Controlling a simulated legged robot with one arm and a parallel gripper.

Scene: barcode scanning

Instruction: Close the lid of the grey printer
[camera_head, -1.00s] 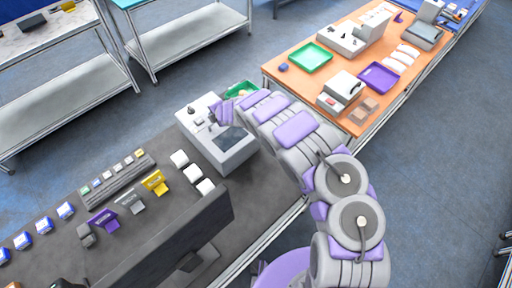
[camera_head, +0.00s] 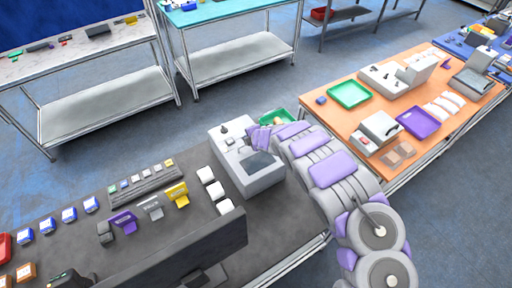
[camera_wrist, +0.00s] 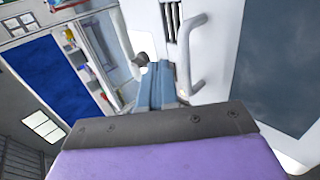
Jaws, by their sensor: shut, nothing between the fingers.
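The grey printer (camera_head: 263,183) stands at the far right end of the dark table, a pale box with a dark panel on top. It fills much of the wrist view as a white surface (camera_wrist: 220,45) with a dark blue-grey panel at the right. I cannot tell how far its lid is open. My gripper (camera_head: 254,139) is over the printer's top in the head view, its tips hard to make out. In the wrist view its fingers (camera_wrist: 161,80) are shut and empty, between a rounded knob and a pale curved handle (camera_wrist: 193,58); contact is unclear.
A dark monitor (camera_head: 175,250) stands at the table's front. White blocks (camera_head: 206,175), a yellow holder (camera_head: 178,194) and a purple holder (camera_head: 123,222) lie left of the printer. An orange table (camera_head: 345,118) with trays is at the right. A green tray (camera_head: 279,117) is behind my arm.

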